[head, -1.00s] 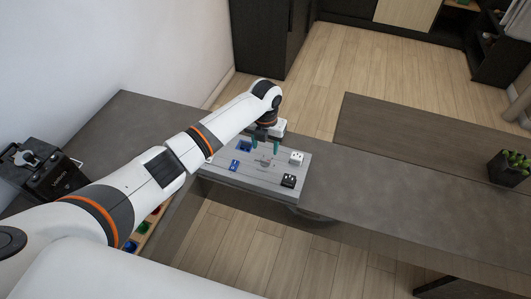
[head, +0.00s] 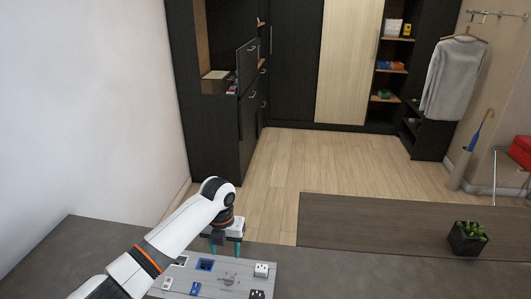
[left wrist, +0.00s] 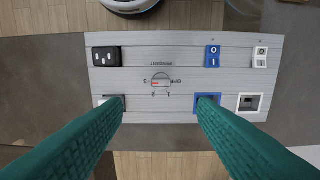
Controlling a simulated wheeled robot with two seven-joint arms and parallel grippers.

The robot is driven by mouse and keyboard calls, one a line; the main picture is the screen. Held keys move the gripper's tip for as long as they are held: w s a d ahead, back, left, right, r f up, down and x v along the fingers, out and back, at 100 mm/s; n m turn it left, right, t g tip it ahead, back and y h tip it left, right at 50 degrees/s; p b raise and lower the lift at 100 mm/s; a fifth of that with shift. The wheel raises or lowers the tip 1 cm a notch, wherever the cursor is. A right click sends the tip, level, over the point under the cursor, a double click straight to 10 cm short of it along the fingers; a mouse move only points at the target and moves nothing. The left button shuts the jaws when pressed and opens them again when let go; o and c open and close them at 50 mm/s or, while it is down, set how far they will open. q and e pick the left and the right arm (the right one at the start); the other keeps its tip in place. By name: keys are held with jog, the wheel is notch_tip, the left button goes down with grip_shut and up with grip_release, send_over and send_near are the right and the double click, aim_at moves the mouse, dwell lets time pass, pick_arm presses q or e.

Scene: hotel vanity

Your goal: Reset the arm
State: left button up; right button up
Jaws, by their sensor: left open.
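My left arm comes in from the lower left in the head view. Its gripper (head: 226,247) points down over the back part of a light grey panel (head: 210,284), and its green fingers are apart with nothing between them. In the left wrist view the fingers (left wrist: 163,105) spread above the panel (left wrist: 150,62). The panel carries a dial (left wrist: 161,82), a blue rocker switch (left wrist: 212,56), a white switch (left wrist: 260,57), a black socket (left wrist: 106,56) and a blue-framed socket (left wrist: 207,99). The fingers partly cover the near row. My right gripper is out of view.
The panel lies on a dark grey counter (head: 60,255). A raised wood-grain top (head: 390,225) is to the right, with a potted plant (head: 468,238). A white wall stands at left, with dark wardrobes behind open floor.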

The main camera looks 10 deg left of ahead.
pick_arm(q)
jog(key=s+d+f+n+t+h, duration=0.1)
jog(key=s+d+f+n, duration=0.25)
jog(key=s+n, duration=0.4)
jog(key=s+d+f+n+h, duration=0.1)
jog(key=s+d+f+n, duration=0.1)
jog(key=s+f+n, duration=0.45)
jog(key=s+a+r+n+t+y, duration=0.1)
jog(key=s+a+r+n, duration=0.3)
jog(key=s+n, duration=0.6)
jog(key=s+a+r+n+t+y, duration=0.15)
jog(key=s+a+n, duration=0.35)
jog(key=s+n, duration=0.5)
notch_tip(320, 180, down, 28)
jog(key=s+g, duration=0.1)
jog(key=s+a+f+g, duration=0.1)
jog(key=s+a+f, duration=0.2)
jog(key=s+f, duration=1.1)
jog(key=shift+s+f, duration=0.3)
jog(key=shift+s, duration=0.75)
jog(key=shift+g+h, duration=0.25)
